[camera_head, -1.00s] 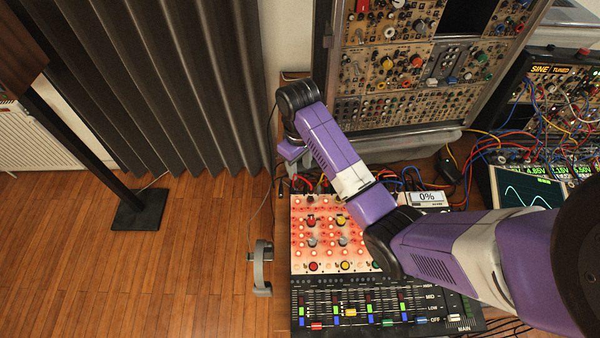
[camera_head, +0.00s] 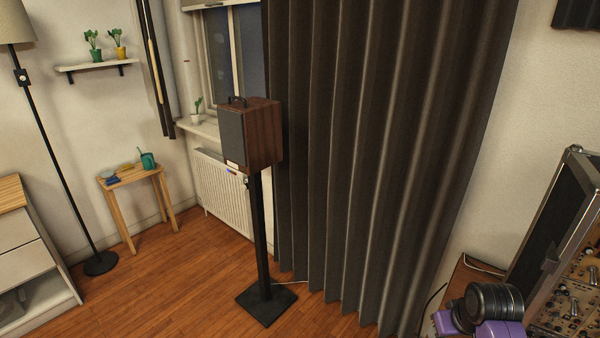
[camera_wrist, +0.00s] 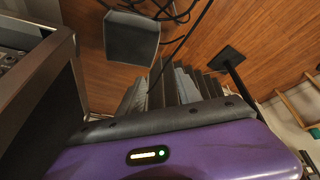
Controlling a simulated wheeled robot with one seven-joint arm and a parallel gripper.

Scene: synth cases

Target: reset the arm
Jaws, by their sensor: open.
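My arm shows in the head view only as a black joint and a piece of purple casing (camera_head: 482,310) at the bottom right corner. My gripper (camera_wrist: 165,150) fills the bottom of the wrist view as a purple housing with a dark grey band and a small lit indicator. It is open. I cannot clearly make out its fingertips, and I see nothing held. The rest of the arm is outside the head view.
A dark pleated curtain (camera_head: 370,150) hangs left of the arm. A wooden speaker (camera_head: 250,135) stands on a black pole. The synthesizer case (camera_head: 570,250) is close on the right. A small wooden table (camera_head: 130,180) and lamp are farther left. Open wood floor (camera_head: 170,270) lies between.

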